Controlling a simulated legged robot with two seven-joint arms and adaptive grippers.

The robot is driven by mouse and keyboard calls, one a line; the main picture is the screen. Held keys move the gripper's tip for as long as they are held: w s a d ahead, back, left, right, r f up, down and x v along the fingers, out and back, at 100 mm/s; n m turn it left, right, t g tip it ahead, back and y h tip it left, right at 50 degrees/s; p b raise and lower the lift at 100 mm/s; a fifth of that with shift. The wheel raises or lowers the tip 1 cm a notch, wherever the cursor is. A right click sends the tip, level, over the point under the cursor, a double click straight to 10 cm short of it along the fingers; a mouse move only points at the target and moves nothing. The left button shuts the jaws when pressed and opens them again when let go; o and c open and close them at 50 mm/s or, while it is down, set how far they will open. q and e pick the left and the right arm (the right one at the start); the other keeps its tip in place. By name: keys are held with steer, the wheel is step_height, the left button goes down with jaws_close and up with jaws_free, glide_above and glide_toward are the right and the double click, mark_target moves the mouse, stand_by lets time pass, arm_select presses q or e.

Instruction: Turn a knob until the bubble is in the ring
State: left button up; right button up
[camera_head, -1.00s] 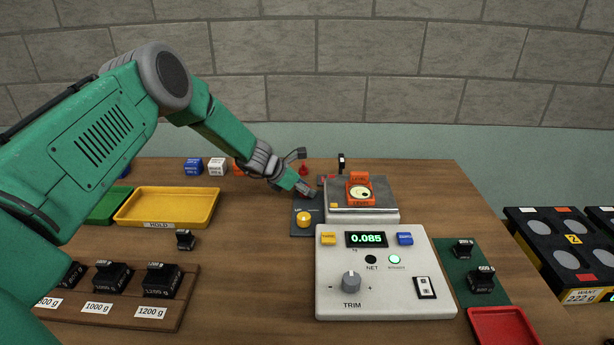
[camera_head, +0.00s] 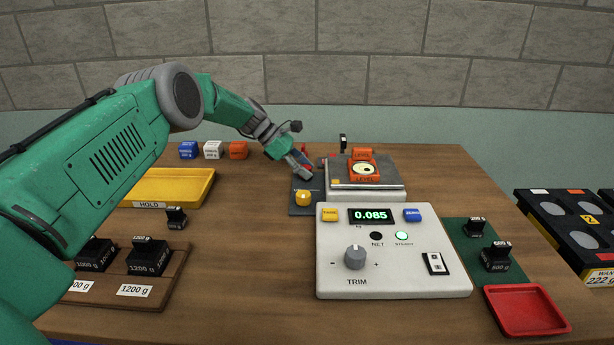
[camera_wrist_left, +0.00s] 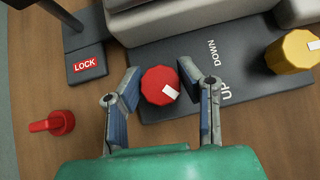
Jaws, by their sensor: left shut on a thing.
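A red knob (camera_wrist_left: 160,84) with a white mark sits on a dark base plate marked UP and DOWN, at the left rear of the scale. My left gripper (camera_wrist_left: 162,72) is shut on this red knob, one finger on each side. In the head view my left gripper (camera_head: 304,166) hides the knob. A yellow knob (camera_head: 303,198) stands nearer on the same plate; it also shows in the wrist view (camera_wrist_left: 292,51). The orange level (camera_head: 363,154) lies on the scale's pan with a pale round vial (camera_head: 365,169). The bubble's exact place is too small to tell. My right gripper is not in view.
The white scale console (camera_head: 393,280) with display and TRIM knob stands in front. A LOCK block (camera_wrist_left: 86,64) and a loose red piece (camera_wrist_left: 52,122) are near my left gripper. A yellow tray (camera_head: 170,187) and black weights (camera_head: 149,256) lie left; a red tray (camera_head: 527,310) lies right.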

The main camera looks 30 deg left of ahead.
arm_select(q)
steer(key=shift+a, duration=0.2)
steer(key=o, duration=1.1)
steer(key=shift+o, duration=0.3)
steer(key=shift+a, duration=0.1)
steer(key=shift+a, duration=0.1)
steer(key=v, duration=1.1)
steer(key=shift+a+r, duration=0.2)
steer(key=shift+a, duration=0.25)
